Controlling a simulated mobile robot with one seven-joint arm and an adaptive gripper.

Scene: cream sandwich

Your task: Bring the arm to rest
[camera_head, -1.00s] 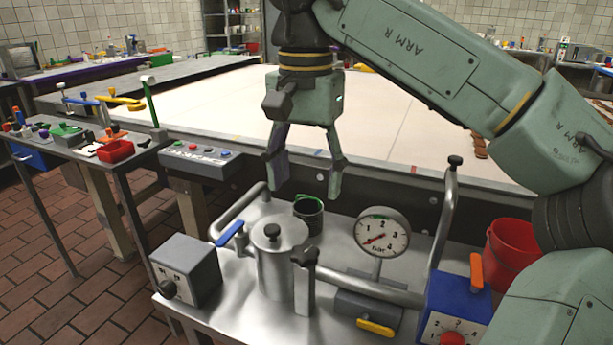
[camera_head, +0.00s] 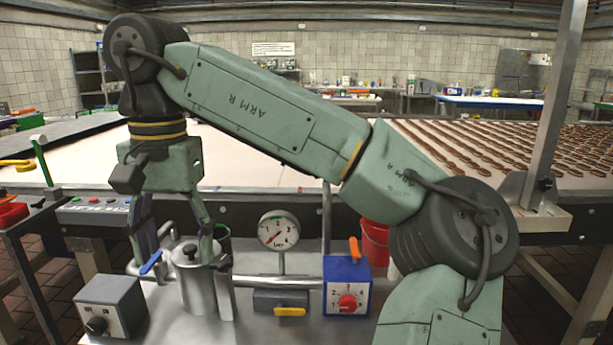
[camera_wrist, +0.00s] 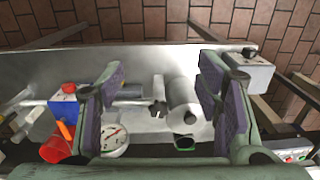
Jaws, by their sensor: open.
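My arm reaches across from the right, bent at the elbow. My gripper (camera_head: 176,245) hangs downward above the metal bench with its fingers spread. Nothing is between the fingertips. In the head view the fingers overlap the lidded steel cylinder (camera_head: 196,285) in the picture; contact does not show. In the wrist view my gripper (camera_wrist: 160,95) has purple-padded fingers wide apart. The steel cylinder (camera_wrist: 183,95) shows between them, apart from the pads, with the pressure gauge (camera_wrist: 113,140) lower left.
A round gauge (camera_head: 279,230), a grey switch box (camera_head: 110,305), a blue box with a red knob (camera_head: 347,287) and a red bucket (camera_head: 375,243) crowd the bench. A metal post (camera_head: 560,90) stands right.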

